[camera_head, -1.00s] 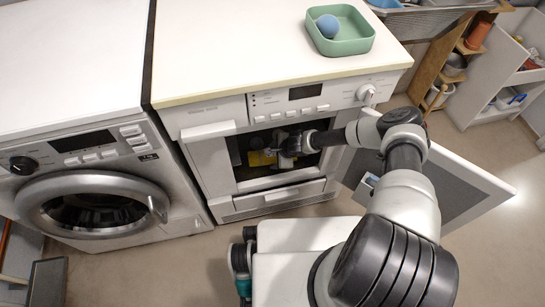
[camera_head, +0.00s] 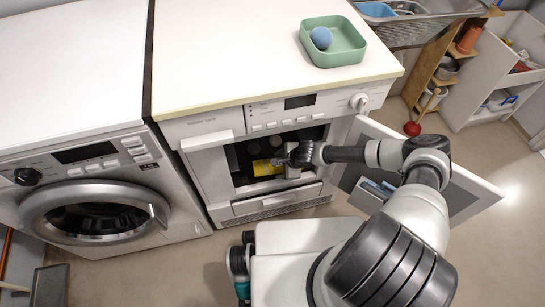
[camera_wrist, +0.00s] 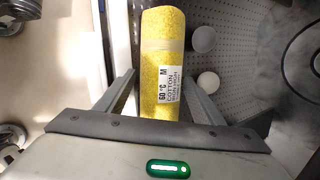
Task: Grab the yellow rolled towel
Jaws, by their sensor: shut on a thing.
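The yellow rolled towel (camera_wrist: 162,55) has a white label with print and lies lengthwise between my gripper's two fingers (camera_wrist: 163,95) in the wrist view. My gripper is shut on its near part, and the far end points away from my wrist. In the head view the towel (camera_head: 266,167) shows at the opening of the white machine (camera_head: 215,172), with my gripper (camera_head: 284,163) at its right end. The label and the towel's far end are partly too small to read in the head view.
The machine's door (camera_head: 460,190) hangs open to the right, close under my arm. In the wrist view a grey cup-like thing (camera_wrist: 203,39) and a white round thing (camera_wrist: 208,82) lie right of the towel. A green tray (camera_head: 345,55) with a blue ball (camera_head: 321,38) stands on top.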

